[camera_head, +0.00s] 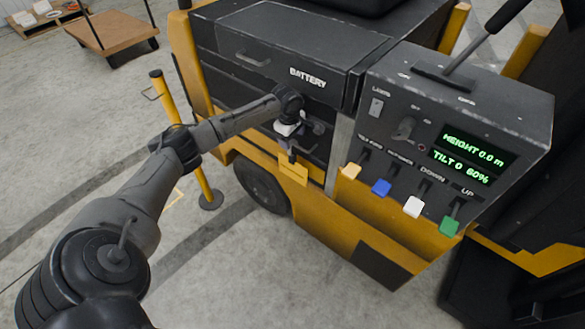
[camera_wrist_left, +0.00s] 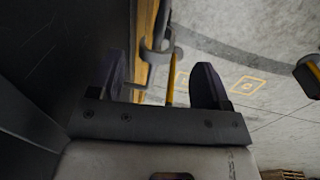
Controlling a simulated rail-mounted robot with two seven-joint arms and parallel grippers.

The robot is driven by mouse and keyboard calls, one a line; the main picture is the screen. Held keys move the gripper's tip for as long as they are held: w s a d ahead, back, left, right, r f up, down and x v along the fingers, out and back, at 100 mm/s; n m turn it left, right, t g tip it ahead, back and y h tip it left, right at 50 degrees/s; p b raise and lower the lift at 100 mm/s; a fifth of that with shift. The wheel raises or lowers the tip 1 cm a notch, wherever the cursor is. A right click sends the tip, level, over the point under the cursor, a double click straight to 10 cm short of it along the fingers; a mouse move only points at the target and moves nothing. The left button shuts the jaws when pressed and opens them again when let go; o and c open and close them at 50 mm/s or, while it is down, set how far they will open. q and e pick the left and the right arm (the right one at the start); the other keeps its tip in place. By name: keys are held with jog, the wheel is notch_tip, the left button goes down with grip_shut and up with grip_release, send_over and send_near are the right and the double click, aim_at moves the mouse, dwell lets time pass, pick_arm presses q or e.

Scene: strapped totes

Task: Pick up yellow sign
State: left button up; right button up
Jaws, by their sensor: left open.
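A small yellow sign (camera_head: 293,173) shows in the head view against the side of the forklift truck, just below my left gripper (camera_head: 290,152). The gripper is in front of the dark panel under the BATTERY drawer and covers what is above the sign. I cannot tell whether the fingers touch the sign. In the left wrist view my left gripper (camera_wrist_left: 160,82) has its two dark fingers wide apart. A grey hook-shaped part and a yellow post show beyond the gap. The sign cannot be clearly made out there. My right gripper is in neither view.
The forklift's control box (camera_head: 455,120) with levers and coloured knobs stands to the right of the gripper. A yellow post (camera_head: 188,140) on a round base stands left, behind my arm. A wooden cart (camera_head: 108,32) is far back left. The floor between is clear.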

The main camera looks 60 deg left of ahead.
aim_at(294, 144)
pick_arm(q)
jog(key=f+b, duration=0.1)
jog(key=f, duration=0.2)
jog(key=f+b, duration=0.1)
jog(key=f, duration=0.1)
jog(key=shift+w+b, duration=0.3)
jog(key=shift+w, duration=0.1)
jog(key=shift+a, duration=0.1)
jog(key=shift+c, duration=0.3)
jog(key=shift+c, duration=0.8)
jog(key=c, duration=1)
jog(key=shift+c, duration=0.4)
jog(key=shift+r, duration=0.15)
